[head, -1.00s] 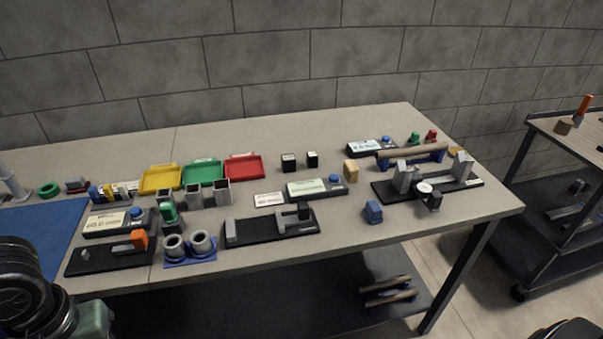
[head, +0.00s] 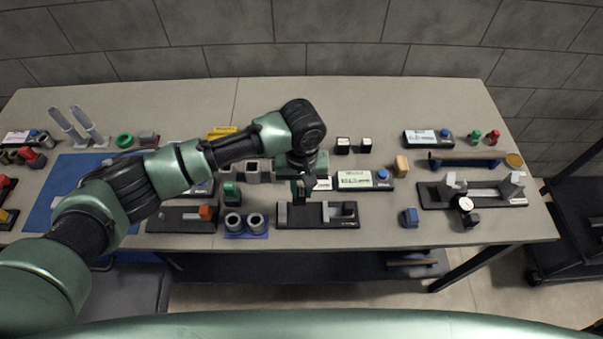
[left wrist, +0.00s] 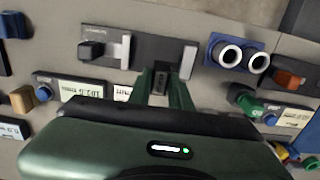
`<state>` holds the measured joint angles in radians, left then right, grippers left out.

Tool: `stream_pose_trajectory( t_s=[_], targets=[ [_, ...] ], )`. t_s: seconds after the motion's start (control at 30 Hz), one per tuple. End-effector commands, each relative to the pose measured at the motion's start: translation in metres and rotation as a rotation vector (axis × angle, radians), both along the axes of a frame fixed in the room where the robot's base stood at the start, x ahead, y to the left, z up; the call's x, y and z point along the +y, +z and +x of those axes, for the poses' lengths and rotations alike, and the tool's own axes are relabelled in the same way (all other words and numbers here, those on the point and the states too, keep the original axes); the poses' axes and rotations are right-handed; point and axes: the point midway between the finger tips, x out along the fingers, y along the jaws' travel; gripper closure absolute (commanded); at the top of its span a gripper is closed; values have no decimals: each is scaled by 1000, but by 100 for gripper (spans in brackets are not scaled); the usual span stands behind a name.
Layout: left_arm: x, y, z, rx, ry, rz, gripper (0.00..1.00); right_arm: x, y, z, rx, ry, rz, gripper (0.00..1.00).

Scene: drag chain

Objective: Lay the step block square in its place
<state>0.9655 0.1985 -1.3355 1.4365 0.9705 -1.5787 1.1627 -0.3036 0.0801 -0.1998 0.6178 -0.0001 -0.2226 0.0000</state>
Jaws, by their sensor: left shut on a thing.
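My left gripper (head: 300,192) hangs over the left part of a black fixture base (head: 318,223), at its back edge. In the left wrist view its two fingers (left wrist: 160,92) are shut on a small dark block (left wrist: 159,80), which I take to be the step block. Its steps and exact tilt cannot be told, nor whether it touches the base. The fixture base also shows in the left wrist view (left wrist: 155,49). It carries a light grey upright at one end (left wrist: 188,62), another grey plate (left wrist: 125,50) and a black clamp-like block (left wrist: 92,49). My right gripper is not in view.
Two grey rings on a blue holder (head: 245,234) stand just left of the fixture. A green-and-white display box (head: 358,180) lies behind it. A blue block (head: 409,217) and a gauge stand (head: 467,208) are to the right. The table between fixture and blue block is clear.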

Motion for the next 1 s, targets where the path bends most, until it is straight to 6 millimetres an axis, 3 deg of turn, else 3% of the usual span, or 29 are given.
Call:
stream_pose_trajectory(
  t_s=[0.47,1.0],
  targets=[
    [0,-5,-1,-2,1,-1,100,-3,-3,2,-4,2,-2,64],
    [0,-48,-1,-1,1,-2,100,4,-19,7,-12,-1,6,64]
  ],
)
